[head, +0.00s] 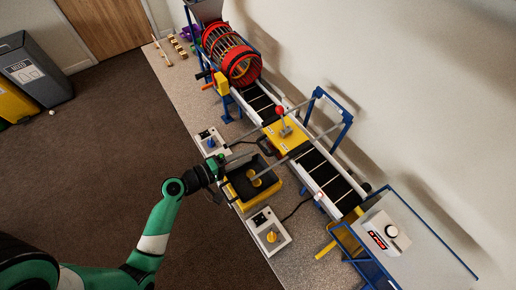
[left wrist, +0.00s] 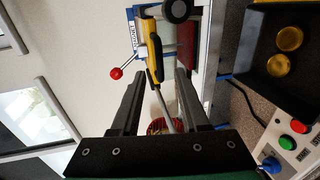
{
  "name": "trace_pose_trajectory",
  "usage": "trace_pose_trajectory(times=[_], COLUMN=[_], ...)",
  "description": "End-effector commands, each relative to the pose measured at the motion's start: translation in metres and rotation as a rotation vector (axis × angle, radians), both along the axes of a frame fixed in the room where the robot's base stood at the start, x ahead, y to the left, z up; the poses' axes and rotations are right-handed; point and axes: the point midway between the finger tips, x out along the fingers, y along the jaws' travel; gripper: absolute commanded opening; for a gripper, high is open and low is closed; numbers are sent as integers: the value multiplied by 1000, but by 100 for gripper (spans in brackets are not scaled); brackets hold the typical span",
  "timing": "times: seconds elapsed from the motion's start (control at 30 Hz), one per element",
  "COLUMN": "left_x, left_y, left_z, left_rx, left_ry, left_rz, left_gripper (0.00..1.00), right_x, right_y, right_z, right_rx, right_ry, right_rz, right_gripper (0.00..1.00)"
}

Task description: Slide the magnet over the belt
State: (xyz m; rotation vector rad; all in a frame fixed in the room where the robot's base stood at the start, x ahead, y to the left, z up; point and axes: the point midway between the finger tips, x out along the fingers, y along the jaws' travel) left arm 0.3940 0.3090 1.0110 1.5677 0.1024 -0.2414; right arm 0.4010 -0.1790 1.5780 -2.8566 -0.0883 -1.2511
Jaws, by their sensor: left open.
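The magnet (head: 287,133) is a yellow block with a red-knobbed lever, sitting on rails across the dark conveyor belt (head: 327,172). Its dark handle (head: 265,147) faces my left gripper (head: 240,159). In the left wrist view, the magnet's yellow and black side (left wrist: 152,58) and red knob (left wrist: 116,73) lie beyond my open left fingers (left wrist: 157,84). A grey rod shows between the fingers there. I cannot tell whether the fingers touch the handle. My right gripper is not in view.
A black bin with a yellow rim (head: 233,193) holds gold discs beside the belt. Control boxes (head: 268,232) stand on either side of it. A red drum (head: 240,64) is at the belt's far end. A blue-framed table (head: 440,262) stands at the near end.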

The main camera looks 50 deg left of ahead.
Motion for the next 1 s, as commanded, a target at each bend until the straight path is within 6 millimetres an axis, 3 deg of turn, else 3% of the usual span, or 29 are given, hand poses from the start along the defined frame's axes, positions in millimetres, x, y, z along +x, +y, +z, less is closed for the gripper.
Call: trace_pose_trajectory(times=[0.1,0.23,0.67,0.77,0.83,1.0], left_x=[-26,-42,-46,-46,-46,-46], left_y=[4,4,4,5,6,14], left_z=[8,11,11,11,11,19], left_rx=[-1,-1,34,184,376,1041], left_ry=[2,2,-4,-18,-33,-72], left_rz=[6,3,-8,-38,-74,-185], left_gripper=[45,45,45,45,45,45], right_x=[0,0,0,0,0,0], right_y=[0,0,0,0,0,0], right_z=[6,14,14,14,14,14], right_rx=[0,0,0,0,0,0], right_ry=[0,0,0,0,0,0], right_rz=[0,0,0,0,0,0], right_gripper=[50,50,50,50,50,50])
